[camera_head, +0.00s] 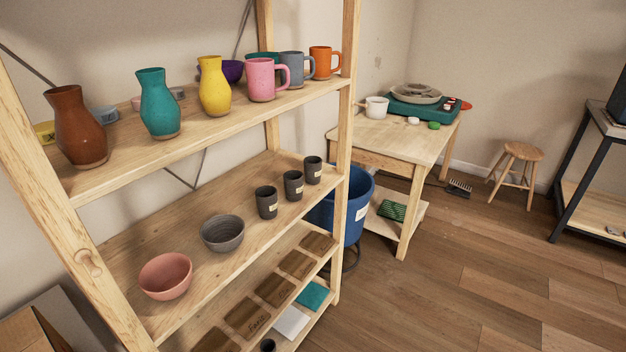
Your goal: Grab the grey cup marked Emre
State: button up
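Three dark grey cups with small pale labels stand upright in a row on the middle shelf (215,270) of the wooden rack. They are the near cup (266,203), the middle cup (293,186) and the far cup (313,171). The writing on their labels is too small to read, so I cannot tell which one says Emre. A lighter blue-grey mug (291,68) with a handle stands on the top shelf. My gripper is not in view.
A grey bowl (222,234) and a pink bowl (166,277) stand left of the cups. Vases and mugs fill the shelf above. The rack's front post (347,130) rises near the far cup.

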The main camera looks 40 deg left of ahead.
aim_at(294, 186)
jog(key=u, duration=0.2)
jog(key=i, duration=0.65)
jog(key=u, duration=1.05)
jog(key=i, duration=0.6)
jog(key=u, duration=0.7)
